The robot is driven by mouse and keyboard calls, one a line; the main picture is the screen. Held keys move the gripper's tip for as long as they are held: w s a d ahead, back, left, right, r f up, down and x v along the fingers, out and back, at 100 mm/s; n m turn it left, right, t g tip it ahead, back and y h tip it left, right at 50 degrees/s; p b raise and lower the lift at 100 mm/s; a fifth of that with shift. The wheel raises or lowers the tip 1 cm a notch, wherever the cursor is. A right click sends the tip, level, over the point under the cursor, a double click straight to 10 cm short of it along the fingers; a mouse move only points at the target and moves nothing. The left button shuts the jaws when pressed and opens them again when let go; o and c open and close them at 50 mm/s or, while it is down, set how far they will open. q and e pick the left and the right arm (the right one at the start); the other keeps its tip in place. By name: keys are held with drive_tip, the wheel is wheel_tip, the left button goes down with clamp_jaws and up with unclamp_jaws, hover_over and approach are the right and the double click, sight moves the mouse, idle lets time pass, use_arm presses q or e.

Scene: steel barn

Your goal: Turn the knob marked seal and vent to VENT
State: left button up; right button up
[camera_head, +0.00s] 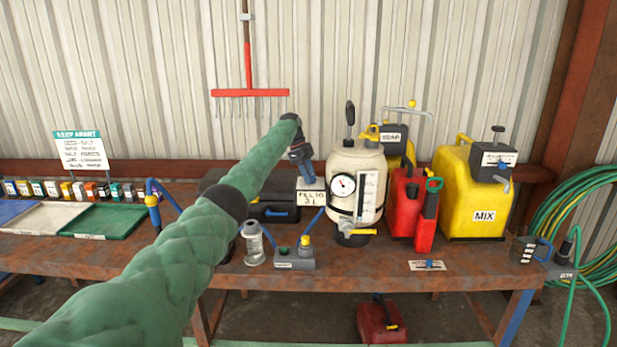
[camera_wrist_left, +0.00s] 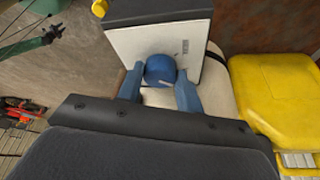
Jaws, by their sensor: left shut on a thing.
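The round blue knob (camera_wrist_left: 160,68) sits on a white plate (camera_wrist_left: 120,42) in the left wrist view. A small dark marking shows on the plate to the right of the knob, too small to read. My left gripper (camera_wrist_left: 160,88) is shut on the knob, with a blue finger on each side. In the head view my left gripper (camera_head: 304,176) is beside the upper left of the cream tank (camera_head: 350,155), and the knob is hidden there. I cannot tell which way the knob points. My right gripper is in neither view.
A card reading "FILL TO 21" (camera_head: 311,198) is below my left gripper. The tank carries a dial gauge (camera_head: 342,185). Red cans (camera_head: 405,195) and a yellow MIX container (camera_head: 465,190) stand to its right. A black case (camera_head: 275,205) lies behind my left arm.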

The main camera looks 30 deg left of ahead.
use_arm(q)
drive_tip(key=shift+r+m, duration=0.1)
drive_tip(key=shift+m, duration=0.2)
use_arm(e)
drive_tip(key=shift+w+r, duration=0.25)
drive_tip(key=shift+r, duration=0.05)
use_arm(q)
drive_tip(key=o, duration=1)
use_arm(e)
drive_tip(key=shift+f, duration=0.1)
